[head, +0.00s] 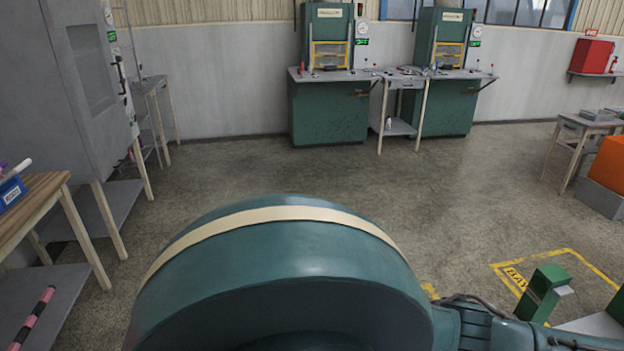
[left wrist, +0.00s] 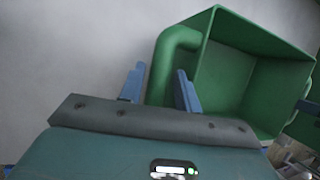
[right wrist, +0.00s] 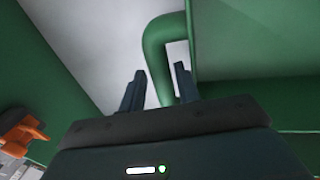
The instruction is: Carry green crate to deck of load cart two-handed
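The green crate is an open box; in the left wrist view its wall (left wrist: 264,92) and inside fill the upper right. A round green handle (left wrist: 165,62) bends out from its side. In the head view neither gripper is clearly seen, and I cannot make out the crate.
In the head view a green block (head: 543,292) stands by a pale flat surface (head: 594,326) at lower right, near yellow floor marking (head: 508,266); I cannot tell if this is the load cart. A wooden table (head: 35,205) is at left. Green machines (head: 328,112) line the back. Mid-floor is clear.

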